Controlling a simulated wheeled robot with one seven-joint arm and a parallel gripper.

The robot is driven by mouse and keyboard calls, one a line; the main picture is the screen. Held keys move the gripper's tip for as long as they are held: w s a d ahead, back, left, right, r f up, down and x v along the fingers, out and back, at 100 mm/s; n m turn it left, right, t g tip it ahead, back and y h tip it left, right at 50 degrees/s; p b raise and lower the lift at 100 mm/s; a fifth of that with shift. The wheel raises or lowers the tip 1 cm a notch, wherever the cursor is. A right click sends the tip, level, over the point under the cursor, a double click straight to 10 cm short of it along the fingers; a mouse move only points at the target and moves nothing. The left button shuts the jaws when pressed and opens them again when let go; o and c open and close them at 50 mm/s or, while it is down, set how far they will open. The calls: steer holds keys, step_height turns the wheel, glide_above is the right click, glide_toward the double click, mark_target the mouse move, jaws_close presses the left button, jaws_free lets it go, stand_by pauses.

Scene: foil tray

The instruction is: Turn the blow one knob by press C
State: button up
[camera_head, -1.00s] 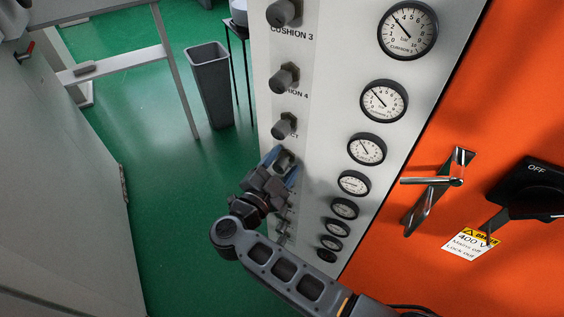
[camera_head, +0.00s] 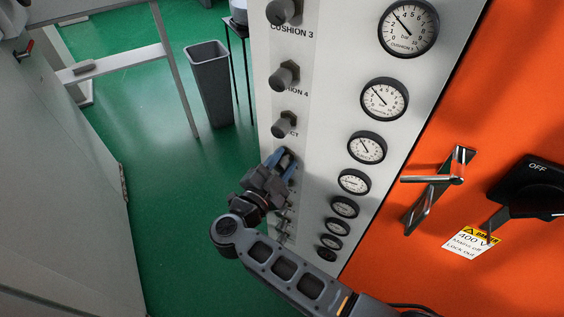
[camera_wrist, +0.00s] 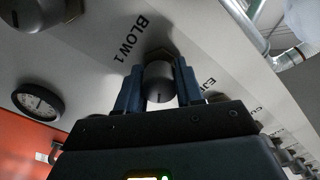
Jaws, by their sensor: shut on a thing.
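The Blow 1 knob (camera_wrist: 158,84) is a dark grey round knob on the pale panel, with the label "BLOW 1" printed beside it in the wrist view. My gripper (camera_wrist: 158,92) has its two blue fingers on either side of this knob and is shut on it. In the head view my gripper (camera_head: 281,164) is at the panel's left column of knobs, just below the knob whose label ends in "CT". There the gripper hides the held knob. The knob's exact turn angle is hard to read.
The panel (camera_head: 325,80) carries more knobs, such as the Cushion 4 knob (camera_head: 284,77), and a column of round gauges (camera_head: 384,98). An orange cabinet door (camera_head: 480,110) with a metal handle (camera_head: 436,185) is at right. A grey bin (camera_head: 209,84) stands on the green floor.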

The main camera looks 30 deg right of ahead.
steer(key=shift+s+f+m+b, duration=0.1)
steer(key=shift+f+m+b, duration=0.15)
steer(key=shift+m+b, duration=0.65)
steer(key=shift+r+m, duration=0.2)
steer(key=shift+m, duration=0.8)
steer(key=o, duration=1)
steer(key=b+v, duration=0.1)
steer(key=v, duration=0.6)
steer(key=shift+s+a+b, duration=0.2)
steer(key=shift+a+b, duration=0.1)
